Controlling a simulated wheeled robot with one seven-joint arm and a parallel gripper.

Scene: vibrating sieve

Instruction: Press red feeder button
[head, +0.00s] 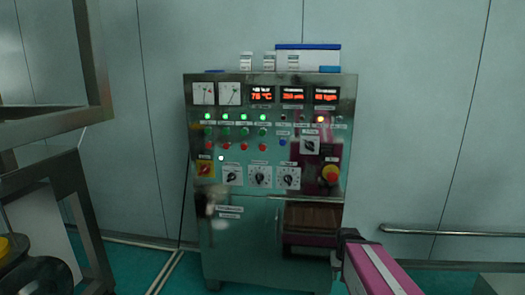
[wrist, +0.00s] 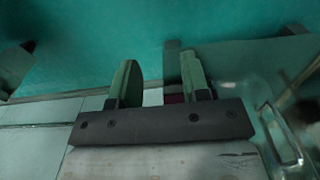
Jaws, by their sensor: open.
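The control cabinet (head: 232,206) stands against the wall in the head view. The labels are too small to read, so I cannot tell which red button is the feeder's. My gripper shows in the wrist view (wrist: 157,78) with its two green fingers apart and nothing between them. In the head view my pink arm reaches in at the lower right, low in front of the cabinet and apart from the buttons. The fingertips are not clear there.
Boxes (head: 308,59) lie on top. A metal frame (head: 60,125) stands at left. A rail (head: 450,233) runs along the right wall.

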